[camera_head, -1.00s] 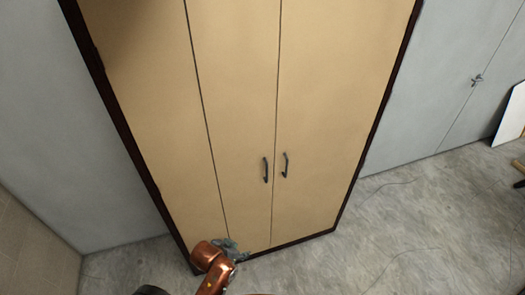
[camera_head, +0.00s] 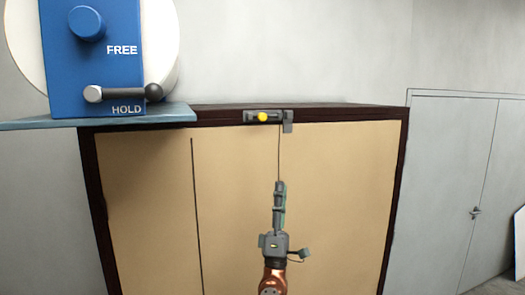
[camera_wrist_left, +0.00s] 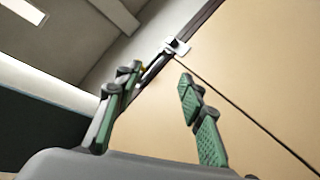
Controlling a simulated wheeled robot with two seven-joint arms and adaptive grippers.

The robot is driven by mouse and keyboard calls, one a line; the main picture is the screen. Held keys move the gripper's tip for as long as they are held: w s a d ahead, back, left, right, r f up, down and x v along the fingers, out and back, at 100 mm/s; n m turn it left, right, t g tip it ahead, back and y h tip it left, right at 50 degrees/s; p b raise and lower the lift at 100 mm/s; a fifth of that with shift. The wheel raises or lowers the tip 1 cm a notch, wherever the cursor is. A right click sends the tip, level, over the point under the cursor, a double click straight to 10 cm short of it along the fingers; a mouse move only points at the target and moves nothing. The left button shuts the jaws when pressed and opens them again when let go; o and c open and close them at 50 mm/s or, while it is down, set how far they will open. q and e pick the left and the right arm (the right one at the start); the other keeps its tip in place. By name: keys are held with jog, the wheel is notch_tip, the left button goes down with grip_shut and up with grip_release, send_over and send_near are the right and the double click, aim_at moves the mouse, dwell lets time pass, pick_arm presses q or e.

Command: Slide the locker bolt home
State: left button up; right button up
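A light metal bracket (camera_wrist_left: 177,46) shows past my fingers in the left wrist view, with a bit of yellow beside the left finger. My left gripper (camera_head: 279,185) points up in front of the doors, below the bolt and apart from it. Its green-padded fingers (camera_wrist_left: 158,80) are spread and empty. My right gripper is out of view.
A blue box (camera_head: 95,60) marked FREE and HOLD, with a black-knobbed lever, stands on a blue-grey shelf (camera_head: 60,123) at upper left. Grey wall and a grey door (camera_head: 440,180) lie at right. The space around the bolt looks clear.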

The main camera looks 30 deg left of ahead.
pick_arm(q)
jog(key=s+a+r+n+g+y, duration=0.1)
jog(key=a+r+n+g+y, duration=0.2)
jog(key=r+n+g+y, duration=0.65)
jog(key=s+a+r+n+g+y, duration=0.1)
jog(key=a+r+n+g+y, duration=0.35)
jog(key=n, duration=0.95)
jog(key=n+g+h, duration=0.2)
jog(key=n+h, duration=0.1)
jog(key=h, duration=0.3)
send_near(264, 119)
jog(key=x, duration=0.4)
jog(key=p+x, duration=0.4)
jog(key=x, duration=0.2)
jog(key=shift+a+r, duration=0.15)
jog(key=shift+a, duration=0.05)
jog(key=shift+w+a, duration=0.2)
jog(key=shift+c, duration=0.3)
grip_shut()
